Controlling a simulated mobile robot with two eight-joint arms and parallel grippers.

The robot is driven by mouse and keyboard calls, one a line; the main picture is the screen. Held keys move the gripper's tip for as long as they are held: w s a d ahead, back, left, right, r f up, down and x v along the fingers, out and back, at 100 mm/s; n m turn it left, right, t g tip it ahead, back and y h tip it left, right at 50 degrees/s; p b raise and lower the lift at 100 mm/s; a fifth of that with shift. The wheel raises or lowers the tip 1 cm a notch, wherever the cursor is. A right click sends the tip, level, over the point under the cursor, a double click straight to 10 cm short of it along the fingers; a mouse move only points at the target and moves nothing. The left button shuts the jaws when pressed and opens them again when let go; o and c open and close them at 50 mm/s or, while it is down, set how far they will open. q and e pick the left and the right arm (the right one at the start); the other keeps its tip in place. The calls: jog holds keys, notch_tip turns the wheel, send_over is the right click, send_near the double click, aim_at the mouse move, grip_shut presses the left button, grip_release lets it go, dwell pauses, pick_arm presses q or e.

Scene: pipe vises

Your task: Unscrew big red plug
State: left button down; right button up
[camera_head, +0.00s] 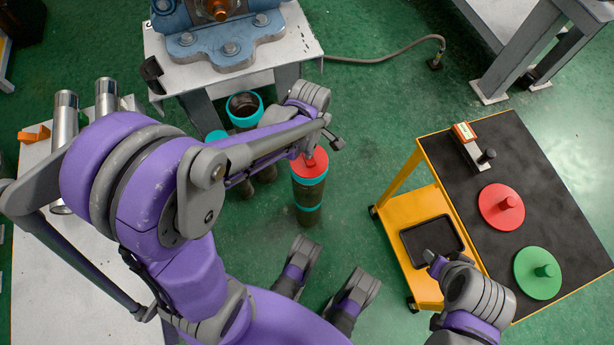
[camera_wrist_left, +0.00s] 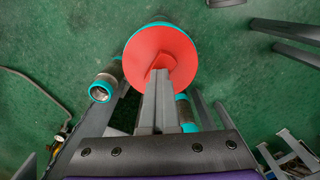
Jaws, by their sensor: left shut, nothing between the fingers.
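A red plug (camera_head: 312,166) sits on the upper end of an upright dark pipe (camera_head: 308,194) with teal bands. In the left wrist view its round red face (camera_wrist_left: 145,58) fills the upper middle. My left gripper (camera_head: 310,157) is shut and empty, its fingertips at the plug's centre; in the wrist view the closed fingers (camera_wrist_left: 159,78) cover part of its raised handle. I cannot tell if they touch it. Another red plug (camera_head: 501,212) lies on the cart's dark top. My right gripper (camera_head: 432,260) is by the cart's lower tray, its fingers unclear.
The yellow cart (camera_head: 425,160) also carries a green plug (camera_head: 530,275) and a small red-and-white device (camera_head: 465,133). Other teal-rimmed pipes (camera_head: 245,105) stand beside the plugged one, below a blue vise (camera_head: 225,42) on its bench. Green floor is clear between pipe and cart.

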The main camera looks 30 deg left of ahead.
pick_arm(q)
jog(key=shift+n, duration=0.9)
jog(key=c, duration=1.1)
grip_release()
notch_tip(320, 180, up, 11)
jog(key=p, duration=0.3)
